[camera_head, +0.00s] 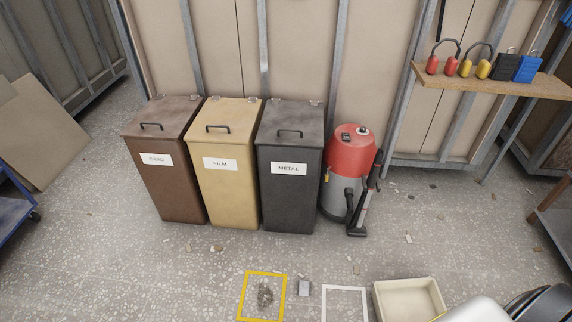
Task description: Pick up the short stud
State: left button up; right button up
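A small grey metal-looking piece (304,288) lies on the speckled floor, just right of a yellow square outline. It may be the short stud, but it is too small to be sure. The yellow outline (243,296) has a dark, tangled grey clump (265,295) inside it. The piece lies outside the outline and apart from the clump. Neither of my grippers can be made out in the head view. White and black rounded parts at the bottom right corner are probably mine.
A white square outline (345,288) and a cream open tray (381,302) are right of the piece. Brown CARD (165,190), tan FILM (225,195) and dark METAL (288,200) bins stand behind, lids shut. A red-grey vacuum (350,155) stands beside them. A shelf (490,86) holds ear defenders.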

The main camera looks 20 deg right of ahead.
aim_at(304, 285)
jog(key=z, duration=0.95)
